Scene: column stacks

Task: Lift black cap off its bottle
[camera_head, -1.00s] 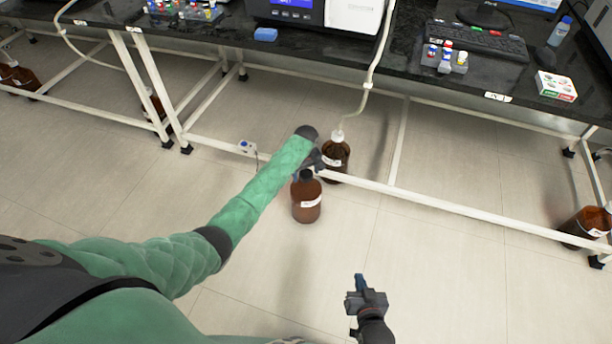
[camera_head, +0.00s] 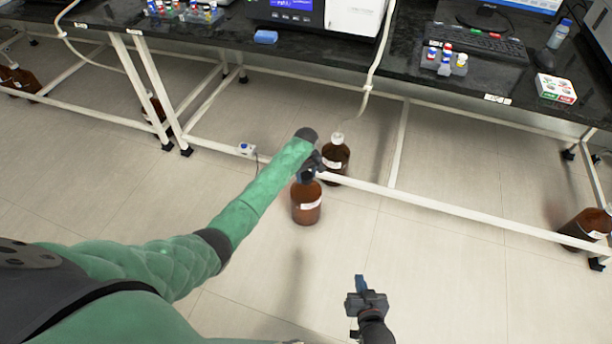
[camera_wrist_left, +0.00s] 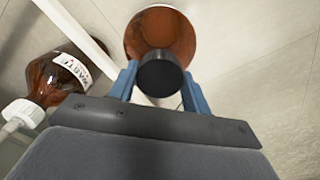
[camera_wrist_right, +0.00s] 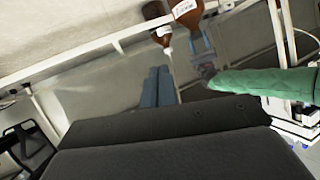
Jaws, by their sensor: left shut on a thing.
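The brown bottle (camera_head: 306,205) with a white label stands on the floor in front of the bench's lower rail. Its black cap (camera_wrist_left: 160,75) sits between the blue fingers of my left gripper (camera_wrist_left: 160,88) in the left wrist view. The left gripper is shut on the cap, with the bottle body (camera_wrist_left: 160,30) directly beyond it. In the head view, the gripper and arm partly hide the cap, and I cannot tell whether it has parted from the neck. My right gripper (camera_head: 360,284) is empty at the lower middle, its blue fingers (camera_wrist_right: 158,87) together in the right wrist view.
A second brown bottle (camera_head: 335,162), with a white cap, tube and waste label, stands close behind the first. The white lower rail (camera_head: 430,202) runs beside both. The floor (camera_head: 450,290) in front is clear.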

